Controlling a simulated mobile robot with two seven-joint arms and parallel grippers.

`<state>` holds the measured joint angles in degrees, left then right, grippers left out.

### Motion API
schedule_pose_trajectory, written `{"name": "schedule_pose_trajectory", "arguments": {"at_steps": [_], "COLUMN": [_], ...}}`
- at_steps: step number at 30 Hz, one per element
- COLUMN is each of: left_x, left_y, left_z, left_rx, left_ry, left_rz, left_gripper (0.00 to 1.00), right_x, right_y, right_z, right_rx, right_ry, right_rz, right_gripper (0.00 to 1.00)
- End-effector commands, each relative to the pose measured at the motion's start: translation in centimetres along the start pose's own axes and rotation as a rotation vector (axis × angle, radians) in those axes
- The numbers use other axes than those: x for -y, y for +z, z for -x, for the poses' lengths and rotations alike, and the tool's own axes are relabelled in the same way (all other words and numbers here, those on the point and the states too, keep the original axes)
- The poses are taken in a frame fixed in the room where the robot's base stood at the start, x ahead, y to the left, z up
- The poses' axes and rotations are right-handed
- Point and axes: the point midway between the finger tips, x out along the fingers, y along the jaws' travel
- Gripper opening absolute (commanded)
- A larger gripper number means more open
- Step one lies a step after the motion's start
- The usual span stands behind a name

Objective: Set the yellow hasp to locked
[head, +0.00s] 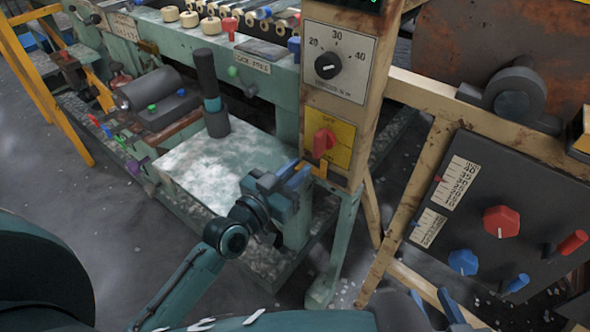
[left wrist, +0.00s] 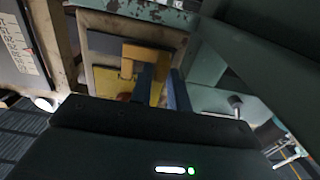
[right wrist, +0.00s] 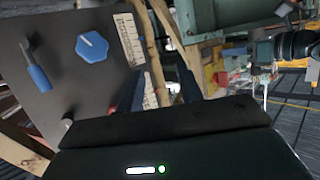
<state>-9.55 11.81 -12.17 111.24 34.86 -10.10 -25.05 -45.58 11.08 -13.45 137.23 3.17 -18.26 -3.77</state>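The yellow hasp (head: 319,168) is at the lower edge of the yellow OFF plate (head: 343,140) on the beige post. In the left wrist view, the hasp (left wrist: 146,56) is a bent yellow bar, and part of it lies between the fingertips. My left gripper (head: 298,172) is at the hasp, its fingers a narrow gap apart with the yellow bar filling that gap; it appears shut on it. The fingers hide part of the hasp. My right gripper (right wrist: 163,90) is open and empty, low in the head view near the dark control panel.
A red knob (head: 323,142) sits on the yellow plate just above the hasp. A black dial (head: 328,65) is higher on the post. The dark panel (head: 520,195) with red and blue knobs stands at right. A pale-green table (head: 205,165) lies left of the post.

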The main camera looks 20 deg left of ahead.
Motion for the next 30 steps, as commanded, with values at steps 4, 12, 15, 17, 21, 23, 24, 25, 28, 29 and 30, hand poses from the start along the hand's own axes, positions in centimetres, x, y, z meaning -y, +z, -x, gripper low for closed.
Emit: {"name": "schedule_pose_trajectory", "arguments": {"at_steps": [4, 12, 15, 17, 21, 23, 24, 25, 28, 29, 30], "left_x": [0.0, 0.0, 0.0, 0.0, -0.7, -1.4, -2.0, -2.3, -2.9, -2.9, -3.0], "left_y": [0.0, 0.0, 0.0, 0.0, -0.2, -0.3, -0.4, -0.4, -0.1, 0.0, 0.1], "left_z": [0.0, 0.0, 0.0, 0.0, 0.0, 0.0, 0.0, 0.0, 0.0, 0.0, 0.0], "left_rx": [0.000, 0.000, 0.000, 0.000, 0.003, 0.004, 0.003, 0.003, 0.002, 0.002, 0.002], "left_ry": [0.000, 0.000, 0.000, 0.000, 0.000, 0.000, 0.000, 0.000, 0.001, 0.002, 0.002], "left_rz": [0.000, 0.000, 0.000, -0.001, 0.002, 0.002, 0.004, 0.002, 0.000, 0.000, 0.000], "left_gripper": [0.05, 0.00, 0.00, 0.00, 0.00, 0.00, 0.00, 0.00, 0.00, 0.00, 0.00], "right_x": [0.0, 0.0, 0.0, 0.0, 0.0, -0.2, -0.3, -0.5, -0.8, -0.8, -0.7], "right_y": [0.0, 0.0, 0.0, -0.1, -0.9, -1.7, -2.2, -2.5, -2.7, -2.6, -2.4], "right_z": [0.0, 0.0, 0.0, 0.0, 0.2, 0.4, 0.6, 0.8, 1.3, 1.4, 1.5], "right_rx": [-0.001, -0.002, -0.002, -0.002, -0.007, -0.019, -0.027, -0.031, -0.041, -0.039, -0.034], "right_ry": [-0.001, -0.001, -0.001, 0.000, 0.001, 0.004, 0.009, 0.012, 0.022, 0.023, 0.023], "right_rz": [0.000, 0.000, 0.000, 0.000, -0.007, -0.016, -0.022, -0.027, -0.042, -0.044, -0.047], "right_gripper": [0.36, 0.36, 0.36, 0.36, 0.36, 0.36, 0.36, 0.36, 0.36, 0.36, 0.36]}}
